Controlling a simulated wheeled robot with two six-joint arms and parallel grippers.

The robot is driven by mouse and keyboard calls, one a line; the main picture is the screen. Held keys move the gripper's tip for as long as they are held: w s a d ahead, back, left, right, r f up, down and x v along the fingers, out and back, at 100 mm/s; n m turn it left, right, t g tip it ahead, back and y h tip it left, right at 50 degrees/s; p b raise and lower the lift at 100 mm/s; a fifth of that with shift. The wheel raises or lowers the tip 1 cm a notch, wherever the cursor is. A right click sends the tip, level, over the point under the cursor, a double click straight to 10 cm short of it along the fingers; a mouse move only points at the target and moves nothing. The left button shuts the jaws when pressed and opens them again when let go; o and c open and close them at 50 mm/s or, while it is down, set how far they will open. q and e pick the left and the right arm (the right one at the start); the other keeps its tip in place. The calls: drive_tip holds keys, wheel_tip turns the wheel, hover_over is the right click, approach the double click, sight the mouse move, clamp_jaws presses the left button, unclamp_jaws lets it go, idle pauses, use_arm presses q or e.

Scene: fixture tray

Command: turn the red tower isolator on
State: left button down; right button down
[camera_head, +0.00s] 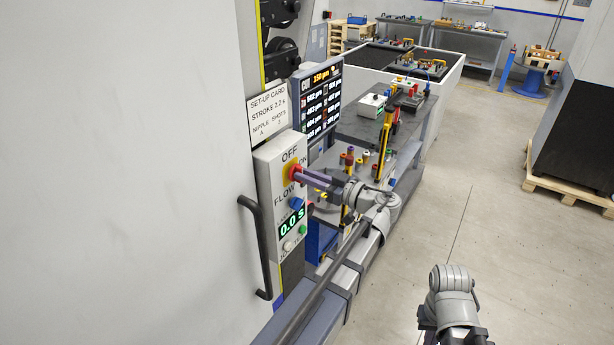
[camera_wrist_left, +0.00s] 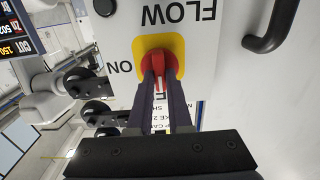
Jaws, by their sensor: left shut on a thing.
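The red isolator knob (camera_head: 292,173) sits on a yellow plate on the pale control panel (camera_head: 268,190), below the word OFF. It also shows in the left wrist view (camera_wrist_left: 158,62), where ON reads upside down to its left and FLOW above it. The grip bar appears to run along the line from FLOW towards OFF, not towards ON; the fingers partly hide it. My left gripper (camera_head: 303,176) is shut on the knob, one finger on each side, also in the left wrist view (camera_wrist_left: 162,78). My right gripper is not seen; only part of that arm shows at the bottom.
Below the knob are a blue knob (camera_head: 296,203), a green display (camera_head: 291,222) reading 0.0 s and small buttons. A black door handle (camera_head: 254,245) stands left of the panel. A screen (camera_head: 321,100) and a bench with pegs lie beyond.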

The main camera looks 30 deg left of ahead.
use_arm(q)
drive_tip(key=shift+m, duration=0.3)
drive_tip(key=shift+w+f+m, duration=0.15)
drive_tip(key=shift+m, duration=4.2)
drive_tip(key=shift+w+f+m, duration=0.1)
drive_tip(key=shift+m, duration=4.25)
drive_tip(key=c, duration=0.8)
unclamp_jaws()
drive_tip(key=shift+c, duration=0.2)
drive_tip(key=d, duration=0.8)
drive_tip(key=shift+s, duration=0.3)
drive_tip(key=shift+a, duration=0.1)
